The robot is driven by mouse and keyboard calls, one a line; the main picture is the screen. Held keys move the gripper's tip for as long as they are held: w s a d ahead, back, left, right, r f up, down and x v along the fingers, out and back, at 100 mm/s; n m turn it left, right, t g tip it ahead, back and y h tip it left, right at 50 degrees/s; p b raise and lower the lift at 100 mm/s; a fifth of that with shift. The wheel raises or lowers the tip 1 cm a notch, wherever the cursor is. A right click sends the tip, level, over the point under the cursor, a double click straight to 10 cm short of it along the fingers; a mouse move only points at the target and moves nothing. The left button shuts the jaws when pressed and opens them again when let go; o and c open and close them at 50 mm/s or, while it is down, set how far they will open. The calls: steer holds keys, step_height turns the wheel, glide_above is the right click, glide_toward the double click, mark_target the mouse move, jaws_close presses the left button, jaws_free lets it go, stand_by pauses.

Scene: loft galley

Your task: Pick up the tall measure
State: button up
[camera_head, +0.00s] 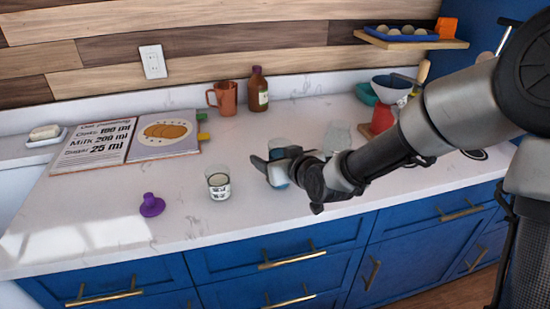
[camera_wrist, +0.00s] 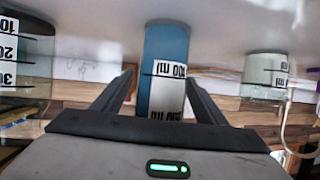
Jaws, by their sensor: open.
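The tall measure, a blue cylinder with black-on-white ml markings, stands between my gripper's fingers in the wrist view (camera_wrist: 166,62), where the scene appears upside down. In the head view the measure (camera_head: 279,177) is on the counter, partly hidden by my gripper (camera_head: 277,164). My gripper is open, with one finger on each side of the measure in the wrist view (camera_wrist: 160,88). Gaps show beside both fingers there, and no clear contact is visible.
A clear marked glass (camera_head: 218,184) and a purple knobbed object (camera_head: 151,205) stand left on the counter (camera_head: 105,215). Another glass (camera_head: 338,137) is right of the measure. A copper mug (camera_head: 224,98), brown bottle (camera_head: 258,90) and open recipe book (camera_head: 130,140) are farther back.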

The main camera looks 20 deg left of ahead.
steer(key=shift+w+a, duration=0.1)
steer(key=shift+w, duration=0.05)
steer(key=shift+c, duration=0.7)
steer(key=c, duration=1.2)
steer(key=shift+o, duration=0.2)
steer(key=shift+r, duration=0.15)
step_height(320, 180, up, 10)
steer(key=p, duration=0.2)
steer(key=shift+f+p, duration=0.25)
steer(key=shift+p, duration=0.15)
